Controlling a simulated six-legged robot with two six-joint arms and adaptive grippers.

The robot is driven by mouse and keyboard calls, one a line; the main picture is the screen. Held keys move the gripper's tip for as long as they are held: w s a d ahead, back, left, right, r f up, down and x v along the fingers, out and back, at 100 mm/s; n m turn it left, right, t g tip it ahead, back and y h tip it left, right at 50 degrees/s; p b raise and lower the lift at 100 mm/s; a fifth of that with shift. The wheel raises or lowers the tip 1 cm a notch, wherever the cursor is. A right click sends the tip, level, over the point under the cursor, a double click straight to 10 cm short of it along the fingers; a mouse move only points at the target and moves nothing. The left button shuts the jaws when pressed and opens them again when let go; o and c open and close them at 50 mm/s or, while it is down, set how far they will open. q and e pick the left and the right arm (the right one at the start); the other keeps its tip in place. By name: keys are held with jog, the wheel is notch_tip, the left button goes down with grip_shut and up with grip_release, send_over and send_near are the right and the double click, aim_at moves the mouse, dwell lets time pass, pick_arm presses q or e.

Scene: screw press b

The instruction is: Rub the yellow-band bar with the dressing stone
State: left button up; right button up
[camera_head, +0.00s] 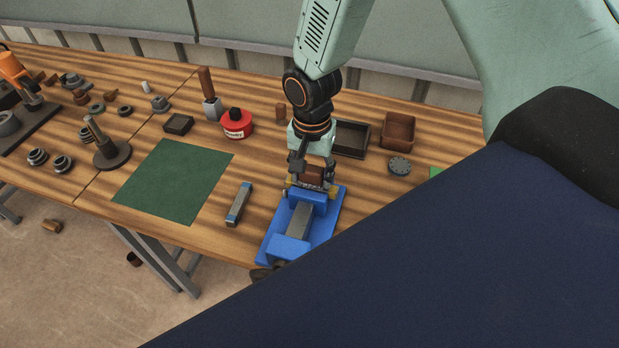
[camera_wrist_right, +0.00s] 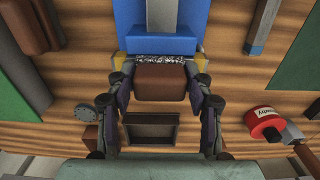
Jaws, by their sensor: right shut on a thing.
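My right gripper (camera_head: 312,172) is shut on a brown block (camera_head: 312,176), which I take for the dressing stone; it also shows between the fingers in the right wrist view (camera_wrist_right: 162,82). The block is at the far end of a blue vise (camera_head: 307,196). Yellow ends of a bar (camera_wrist_right: 117,62) show on both sides there, with a speckled grey strip between them. The block is close against this strip; I cannot tell whether they touch. The middle of the bar is partly hidden by the gripper and block. My left gripper is not in view.
A grey bar with blue ends (camera_head: 238,204) lies left of the vise, beside a green mat (camera_head: 172,182). A red tin (camera_head: 236,124), a dark tray (camera_head: 351,138), a brown box (camera_head: 397,131) and a round grey part (camera_head: 399,166) stand behind. The mat is clear.

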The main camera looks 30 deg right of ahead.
jog(key=shift+s+d+f, duration=0.1)
jog(key=shift+s+d, duration=0.2)
jog(key=shift+s, duration=0.25)
jog(key=shift+s+d+f, duration=0.1)
jog(key=shift+s+d, duration=0.2)
jog(key=shift+s, duration=0.2)
jog(key=shift+w+d+r+p, duration=0.1)
jog(key=shift+w+r+p, duration=0.05)
jog(key=shift+r+p, duration=0.7)
